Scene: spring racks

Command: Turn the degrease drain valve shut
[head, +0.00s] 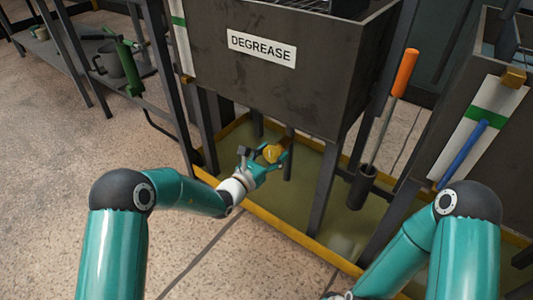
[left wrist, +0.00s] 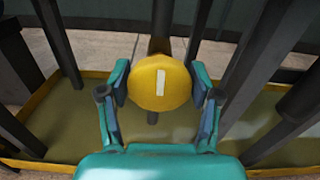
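The degrease tank (head: 290,62) is a dark box on legs with a white DEGREASE label (head: 262,48). Below it is a round yellow valve knob (head: 271,153) with a white bar mark. In the left wrist view the knob (left wrist: 160,84) faces me and its white bar stands nearly upright. My left gripper (head: 268,162) is at the knob, with one finger on each side of it in the left wrist view (left wrist: 160,90). Narrow gaps seem to show between fingers and knob; contact is not clear. My right arm shows at the lower right, but its gripper is not visible.
A yellow-edged drip tray (head: 275,222) with greenish liquid lies under the tank. Tank legs (head: 325,190) stand around the valve. An orange-handled tool (head: 404,73) stands in a dark holder at the right. A shelf with a green-handled item (head: 128,65) is at the left.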

